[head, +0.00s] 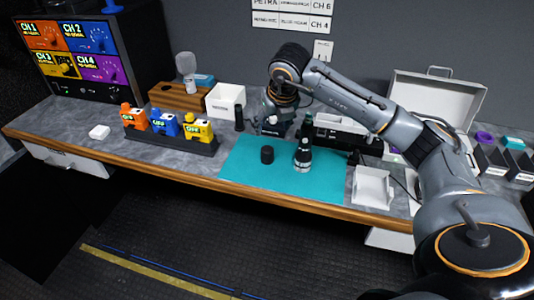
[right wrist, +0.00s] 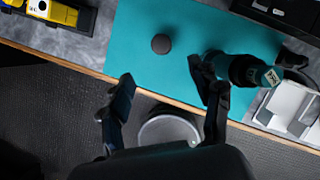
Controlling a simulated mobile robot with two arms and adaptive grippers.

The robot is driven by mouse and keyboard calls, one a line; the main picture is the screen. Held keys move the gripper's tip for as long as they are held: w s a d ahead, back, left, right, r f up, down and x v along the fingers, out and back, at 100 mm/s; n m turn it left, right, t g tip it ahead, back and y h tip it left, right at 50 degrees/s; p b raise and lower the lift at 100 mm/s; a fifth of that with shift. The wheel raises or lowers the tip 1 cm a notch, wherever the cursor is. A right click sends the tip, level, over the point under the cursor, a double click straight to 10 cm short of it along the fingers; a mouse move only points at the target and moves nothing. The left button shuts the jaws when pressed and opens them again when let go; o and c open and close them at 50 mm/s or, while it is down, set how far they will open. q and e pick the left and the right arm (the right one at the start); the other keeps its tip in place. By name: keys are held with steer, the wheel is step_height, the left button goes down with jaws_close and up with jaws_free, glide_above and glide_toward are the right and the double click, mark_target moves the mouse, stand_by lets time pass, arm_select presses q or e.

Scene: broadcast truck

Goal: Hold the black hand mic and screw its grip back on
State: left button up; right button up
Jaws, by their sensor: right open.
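The black hand mic (head: 303,156) stands on the teal mat, with a pale ring and a small label on it. In the right wrist view the mic (right wrist: 243,70) is foreshortened, beside the right-hand finger; I cannot tell whether they touch. A short black cylinder (head: 267,155), perhaps the loose grip, stands apart on the mat to the left of the mic. It shows as a dark round top in the right wrist view (right wrist: 161,44). My right gripper (head: 273,128) is above the mat's back part, open, with nothing seen held between its fingers (right wrist: 165,107). My left gripper is out of view.
Orange, blue and yellow units (head: 165,124) stand in a dark rack left of the mat (head: 240,168). A white tray (head: 373,187) is to the right. A black upright cylinder (head: 239,118) and white bin (head: 225,100) stand behind. The mat's front left is clear.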

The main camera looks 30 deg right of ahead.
steer(key=p, duration=0.2)
glide_toward(268, 150)
steer(key=x, duration=0.5)
steer(key=shift+w+r, duration=0.1)
steer(key=shift+w, duration=0.2)
steer(key=shift+w+f, duration=0.1)
steer(key=shift+f, duration=0.3)
steer(key=p+x, duration=0.1)
steer(key=x, duration=0.2)
steer(key=shift+d+f+p, duration=0.1)
steer(key=shift+f+p, duration=0.25)
steer(key=shift+f, duration=0.35)
